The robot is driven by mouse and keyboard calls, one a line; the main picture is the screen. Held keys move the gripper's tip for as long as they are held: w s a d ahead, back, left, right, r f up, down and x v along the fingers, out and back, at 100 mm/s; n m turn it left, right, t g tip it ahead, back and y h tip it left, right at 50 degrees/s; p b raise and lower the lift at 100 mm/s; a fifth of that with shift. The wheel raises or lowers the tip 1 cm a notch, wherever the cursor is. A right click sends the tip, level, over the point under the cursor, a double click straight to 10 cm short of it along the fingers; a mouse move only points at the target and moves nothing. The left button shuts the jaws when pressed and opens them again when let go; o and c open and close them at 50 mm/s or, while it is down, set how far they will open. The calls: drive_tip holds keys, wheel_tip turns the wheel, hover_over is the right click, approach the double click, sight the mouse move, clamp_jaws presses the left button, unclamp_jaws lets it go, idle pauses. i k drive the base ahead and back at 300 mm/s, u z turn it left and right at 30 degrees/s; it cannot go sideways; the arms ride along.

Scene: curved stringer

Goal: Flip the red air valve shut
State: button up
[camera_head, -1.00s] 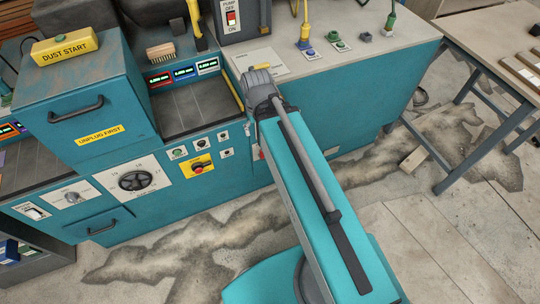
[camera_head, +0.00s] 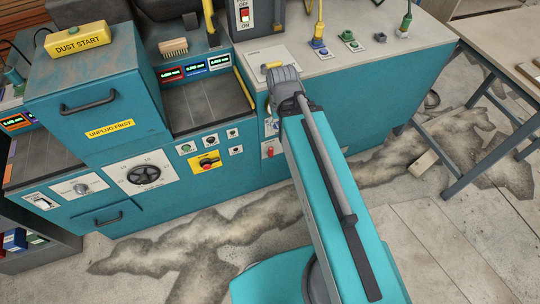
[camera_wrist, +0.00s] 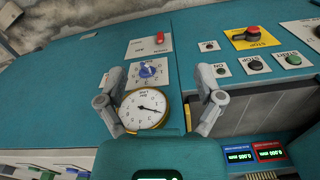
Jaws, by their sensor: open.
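The red air valve shows in the wrist view as a small red handle (camera_wrist: 160,38) on a white plate, beyond a blue knob (camera_wrist: 148,72). In the head view, the red valve (camera_head: 270,152) is on the teal cabinet's front, just left of my arm. My gripper (camera_wrist: 159,72) is open and empty, with its fingers spread either side of the blue knob and a round gauge (camera_wrist: 145,108) in the picture. The red handle lies ahead of the fingertips and apart from them. In the head view my wrist hides the fingers.
A yellow stop panel with a red button (camera_head: 207,162) and small start buttons are left of the valve. Green and blue plugs stand on the cabinet top (camera_head: 360,70). A table (camera_head: 490,45) is at the right.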

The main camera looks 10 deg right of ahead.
sight(270, 153)
drive_tip(key=u, duration=1.1)
drive_tip(key=k, duration=0.6)
drive_tip(key=z, duration=0.8)
